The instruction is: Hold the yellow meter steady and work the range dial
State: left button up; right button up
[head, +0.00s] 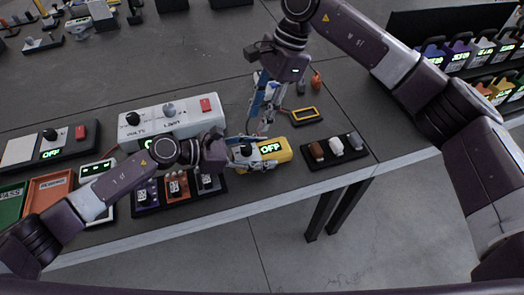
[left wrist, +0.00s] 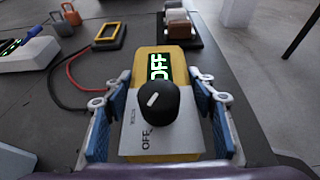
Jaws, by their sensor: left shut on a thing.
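The yellow meter (head: 284,151) lies near the table's front edge, with a grey face, a black range dial and a lit display reading OFF. In the left wrist view the meter (left wrist: 188,157) sits between the blue pads of my left gripper (left wrist: 158,125), which is shut on its sides. The range dial (left wrist: 157,103) has a white pointer mark, and a printed OFF is beside it. In the head view my left gripper (head: 243,155) comes in from the left. My right gripper (head: 265,124) points down just behind the meter, apart from the dial; its finger gap is unclear.
A white supply box (head: 170,120) stands behind left. A black tray (head: 334,150) with brown, white and grey pieces is to the right. A yellow-rimmed black frame (head: 292,116) and red cable (left wrist: 75,75) lie behind the meter. The table's front edge is close.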

aim_at(246, 146)
jog(key=shift+o, duration=0.4)
jog(key=shift+o, duration=1.1)
jog(key=shift+a+r, duration=0.1)
jog(key=s+a+r+n+t+h, duration=0.2)
jog(key=a+n+h, duration=0.2)
jog(key=n, duration=0.5)
jog(key=f, duration=1.1)
jog(key=shift+w+d+f, duration=0.1)
jog(key=shift+d+f, duration=0.15)
jog(key=shift+f, duration=0.1)
grip_shut()
